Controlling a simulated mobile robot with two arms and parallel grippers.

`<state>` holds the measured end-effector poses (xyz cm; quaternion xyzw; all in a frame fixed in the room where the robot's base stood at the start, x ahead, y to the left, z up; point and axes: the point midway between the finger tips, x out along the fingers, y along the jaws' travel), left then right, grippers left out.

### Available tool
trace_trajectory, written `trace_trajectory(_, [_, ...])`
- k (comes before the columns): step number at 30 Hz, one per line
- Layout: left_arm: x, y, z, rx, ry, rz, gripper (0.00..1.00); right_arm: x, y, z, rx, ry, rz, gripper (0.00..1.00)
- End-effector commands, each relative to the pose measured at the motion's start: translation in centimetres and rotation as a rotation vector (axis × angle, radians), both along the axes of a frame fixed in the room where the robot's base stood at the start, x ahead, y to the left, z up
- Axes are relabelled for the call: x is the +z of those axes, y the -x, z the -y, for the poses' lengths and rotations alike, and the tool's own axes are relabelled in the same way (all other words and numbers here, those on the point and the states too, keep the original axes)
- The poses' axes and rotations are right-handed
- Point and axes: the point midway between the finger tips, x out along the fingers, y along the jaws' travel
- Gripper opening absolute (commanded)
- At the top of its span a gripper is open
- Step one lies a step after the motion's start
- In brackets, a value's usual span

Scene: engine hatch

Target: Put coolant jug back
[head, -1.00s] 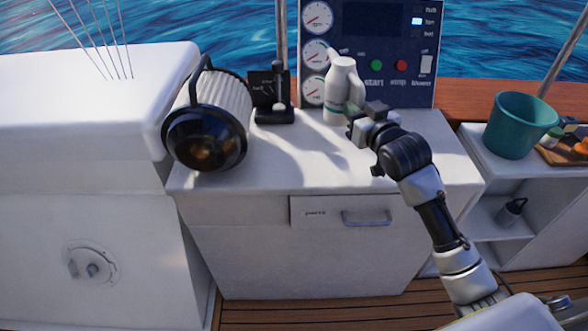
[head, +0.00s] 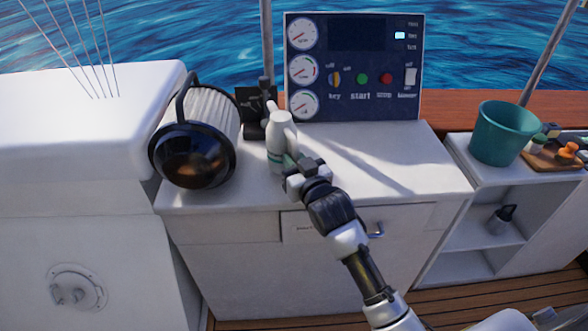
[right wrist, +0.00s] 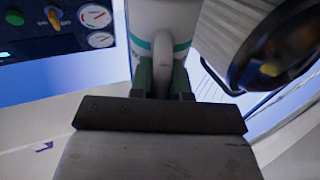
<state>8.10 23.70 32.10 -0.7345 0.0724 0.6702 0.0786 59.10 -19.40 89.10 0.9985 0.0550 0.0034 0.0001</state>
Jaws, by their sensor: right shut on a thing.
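The coolant jug (head: 281,138) is a white bottle with a teal band, upright over the white counter (head: 400,166). My right gripper (head: 290,164) is shut on its lower part. In the right wrist view the jug (right wrist: 167,18) stands between the fingers of the right gripper (right wrist: 165,80), its top cut off by the frame. I cannot tell whether the jug's base touches the counter. My left gripper is not in view.
A ribbed lantern-like cylinder with a black end (head: 194,157) lies left of the jug. A black lever unit (head: 256,120) and gauge panel (head: 352,66) stand behind. A teal bucket (head: 503,133) is on the right shelf. The counter's right part is clear.

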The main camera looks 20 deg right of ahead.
Motion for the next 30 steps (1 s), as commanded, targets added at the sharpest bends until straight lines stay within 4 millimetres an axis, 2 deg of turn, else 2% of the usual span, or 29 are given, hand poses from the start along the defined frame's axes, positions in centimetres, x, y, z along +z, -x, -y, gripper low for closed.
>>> trace_trajectory(3, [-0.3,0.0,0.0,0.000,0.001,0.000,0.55,-1.6,0.0,0.0,0.000,0.000,0.003,0.00])
trace_trajectory(5, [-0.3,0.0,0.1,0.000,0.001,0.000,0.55,-1.9,0.0,0.0,0.000,-0.001,0.005,0.00])
trace_trajectory(17, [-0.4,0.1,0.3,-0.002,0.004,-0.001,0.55,-2.4,0.0,0.0,0.001,-0.001,0.006,0.00])
trace_trajectory(18, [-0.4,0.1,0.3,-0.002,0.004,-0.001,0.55,-2.6,0.0,0.0,0.000,-0.001,0.000,0.18])
trace_trajectory(23, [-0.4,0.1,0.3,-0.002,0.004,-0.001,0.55,-2.6,0.0,0.0,0.000,0.000,0.000,0.42])
trace_trajectory(30, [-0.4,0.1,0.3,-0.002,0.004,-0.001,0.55,-2.5,0.0,0.0,0.000,0.000,0.000,0.42])
